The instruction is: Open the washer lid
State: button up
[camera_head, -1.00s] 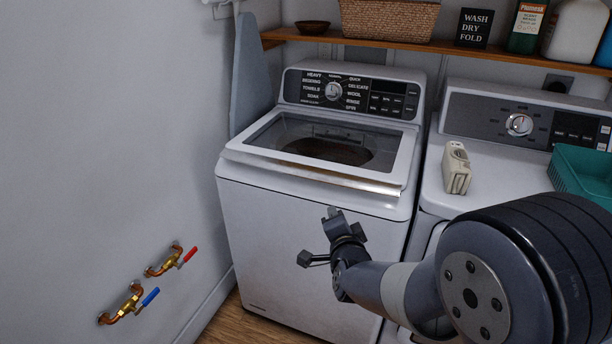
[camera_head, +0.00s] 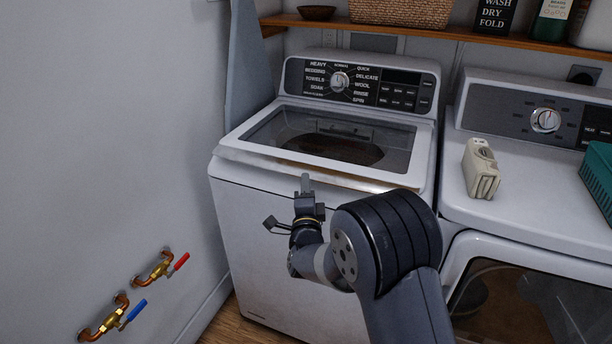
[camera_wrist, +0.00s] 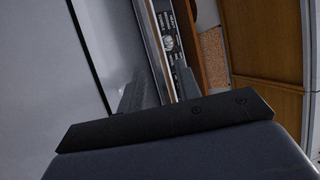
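I cannot tell whether a finger touches the lip.
A wooden shelf (camera_head: 430,32) runs above both machines. Pipe valves (camera_head: 115,318) stick out from the left wall.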

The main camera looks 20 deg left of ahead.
jog(key=shift+x, duration=2)
grip_shut()
